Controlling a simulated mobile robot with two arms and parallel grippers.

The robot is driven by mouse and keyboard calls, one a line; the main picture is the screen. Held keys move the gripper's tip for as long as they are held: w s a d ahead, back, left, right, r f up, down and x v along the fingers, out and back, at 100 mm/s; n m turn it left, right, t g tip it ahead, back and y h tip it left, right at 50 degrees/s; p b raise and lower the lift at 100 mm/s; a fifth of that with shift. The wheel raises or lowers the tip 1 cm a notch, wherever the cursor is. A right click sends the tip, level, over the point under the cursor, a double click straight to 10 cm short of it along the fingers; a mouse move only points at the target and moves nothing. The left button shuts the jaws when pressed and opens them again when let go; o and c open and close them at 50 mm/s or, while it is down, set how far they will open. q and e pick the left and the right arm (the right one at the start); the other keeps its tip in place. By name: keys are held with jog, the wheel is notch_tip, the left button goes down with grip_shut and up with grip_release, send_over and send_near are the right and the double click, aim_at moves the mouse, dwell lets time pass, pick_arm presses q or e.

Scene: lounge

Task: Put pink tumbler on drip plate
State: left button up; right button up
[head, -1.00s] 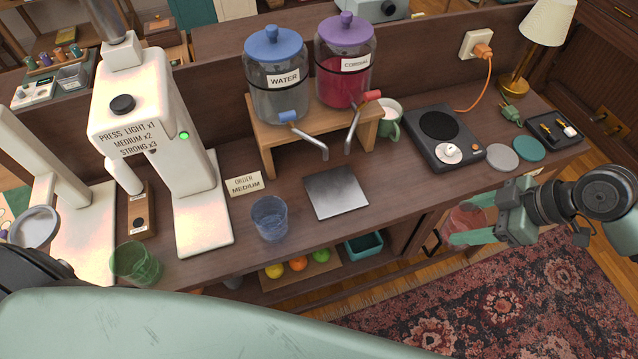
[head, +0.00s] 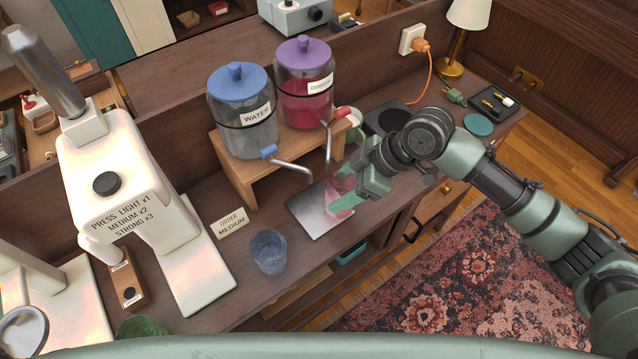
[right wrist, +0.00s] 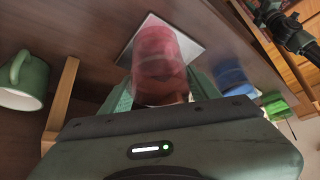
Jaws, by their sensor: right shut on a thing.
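The pink tumbler (head: 342,190) is see-through and sits in my right gripper (head: 350,196), whose fingers are shut on it. In the right wrist view the pink tumbler (right wrist: 160,62) stands out between the green fingers, in front of the drip plate (right wrist: 195,45). In the head view the drip plate (head: 307,213) is a flat grey metal square on the counter, below the dispenser taps. The tumbler is over its right part; I cannot tell whether it touches the plate. My left gripper does not show.
A blue tumbler (head: 268,252) stands left of the plate, near the order card (head: 231,222). The water dispenser (head: 241,115) and the cordial dispenser (head: 304,85) stand on a wooden stand (head: 238,168) behind, taps reaching forward. A green mug (right wrist: 22,82) is close by.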

aim_at(324, 188)
jog(key=shift+a, duration=0.7)
jog(key=a, duration=0.1)
jog(key=a+p, duration=0.1)
jog(key=shift+w+a+r, duration=0.15)
jog(key=shift+w+a, duration=0.15)
jog(key=shift+a, duration=0.05)
jog(key=shift+p+x, duration=0.3)
jog(key=shift+x, duration=0.7)
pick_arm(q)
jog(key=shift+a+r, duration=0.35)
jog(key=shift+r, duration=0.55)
pick_arm(e)
jog(key=shift+d, duration=0.3)
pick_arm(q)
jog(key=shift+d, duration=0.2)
pick_arm(e)
jog(key=o, duration=1.7)
jog(key=shift+f, duration=0.2)
jog(key=shift+c, duration=0.2)
jog(key=shift+s, duration=0.1)
pick_arm(q)
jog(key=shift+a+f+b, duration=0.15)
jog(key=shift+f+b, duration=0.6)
jog(key=shift+b, duration=0.05)
pick_arm(e)
jog(key=w+v, duration=0.1)
jog(key=v, duration=1.1)
jog(key=shift+s+r, duration=0.15)
jog(key=shift+s, duration=0.35)
